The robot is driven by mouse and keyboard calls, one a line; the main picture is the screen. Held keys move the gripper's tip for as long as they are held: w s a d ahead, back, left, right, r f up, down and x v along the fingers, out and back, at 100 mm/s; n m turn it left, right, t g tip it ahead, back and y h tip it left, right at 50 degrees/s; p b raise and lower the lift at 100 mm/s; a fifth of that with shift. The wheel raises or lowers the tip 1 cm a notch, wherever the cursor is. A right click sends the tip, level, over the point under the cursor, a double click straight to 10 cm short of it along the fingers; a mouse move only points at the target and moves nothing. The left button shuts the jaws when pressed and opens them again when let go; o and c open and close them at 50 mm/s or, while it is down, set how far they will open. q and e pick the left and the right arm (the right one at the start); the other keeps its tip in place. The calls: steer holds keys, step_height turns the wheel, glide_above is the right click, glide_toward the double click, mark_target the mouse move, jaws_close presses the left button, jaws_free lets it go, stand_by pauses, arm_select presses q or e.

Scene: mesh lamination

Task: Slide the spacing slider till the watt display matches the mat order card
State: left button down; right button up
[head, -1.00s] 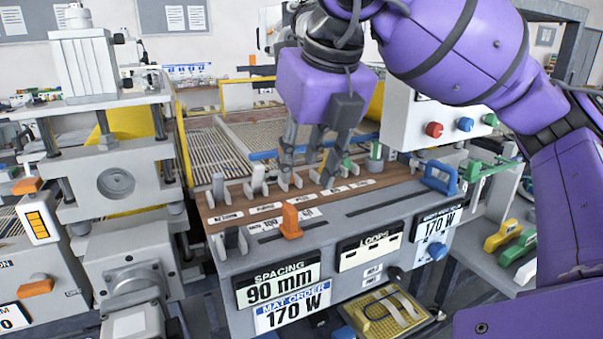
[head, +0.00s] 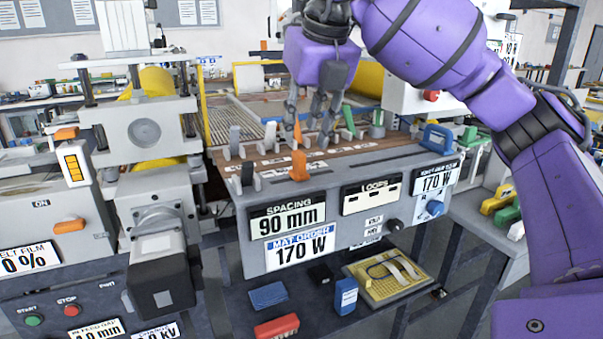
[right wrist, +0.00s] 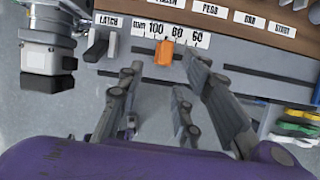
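The orange spacing slider (head: 299,165) stands upright in its slot on the console's top. In the right wrist view the slider (right wrist: 164,52) sits between the 100 and 80 marks. The spacing display (head: 288,221) reads 90 mm. The mat order card (head: 301,247) reads 170 W, and the watt display (head: 436,181) at the console's right also reads 170 W. My right gripper (head: 308,125) is open and empty above the back of the console. In the right wrist view its fingers (right wrist: 163,78) are spread, apart from the slider. My left gripper is out of view.
Several grey levers (head: 236,138) and a green lever (head: 349,120) stand along the brown strip. A blue handle (head: 437,138) is at the right end. A latch (right wrist: 96,46) is left of the scale. A yellow board (head: 388,277) lies on the lower shelf.

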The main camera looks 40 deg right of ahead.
mark_target(301, 154)
steer(key=shift+n, duration=0.3)
steer(key=x, duration=0.5)
steer(key=d+b+x, duration=0.1)
steer(key=x, duration=0.2)
steer(key=shift+w, duration=0.15)
steer(key=shift+a+r, duration=0.1)
jaws_close()
